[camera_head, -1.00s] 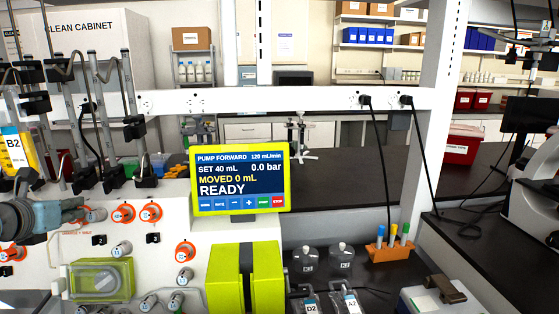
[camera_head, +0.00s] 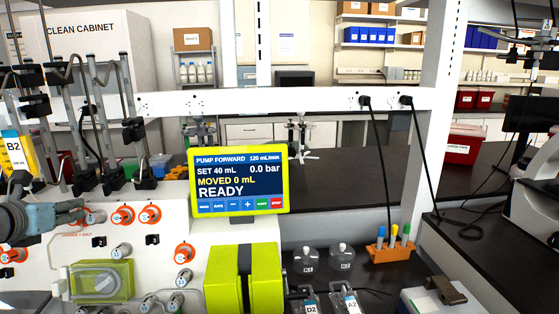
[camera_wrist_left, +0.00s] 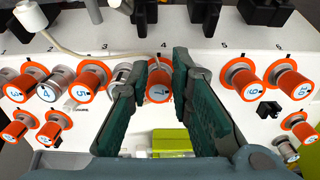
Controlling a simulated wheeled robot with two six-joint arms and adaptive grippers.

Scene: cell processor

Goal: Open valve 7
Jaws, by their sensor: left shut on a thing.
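My left gripper (camera_wrist_left: 156,78) has its two dark teal fingers on either side of an orange-collared valve knob (camera_wrist_left: 159,87) in the left wrist view. It is shut on this knob. In the head view the left gripper (camera_head: 68,212) is at the left edge by the panel, and the gripped knob cannot be made out. My right gripper is not in view.
More knobs crowd close on both sides, including one marked 10 (camera_wrist_left: 291,88). Black clamps and tubes (camera_head: 95,120) stand above the panel. The pump display (camera_head: 238,180) reads READY, moved 0 mL. A lime green block (camera_head: 222,278) stands below it.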

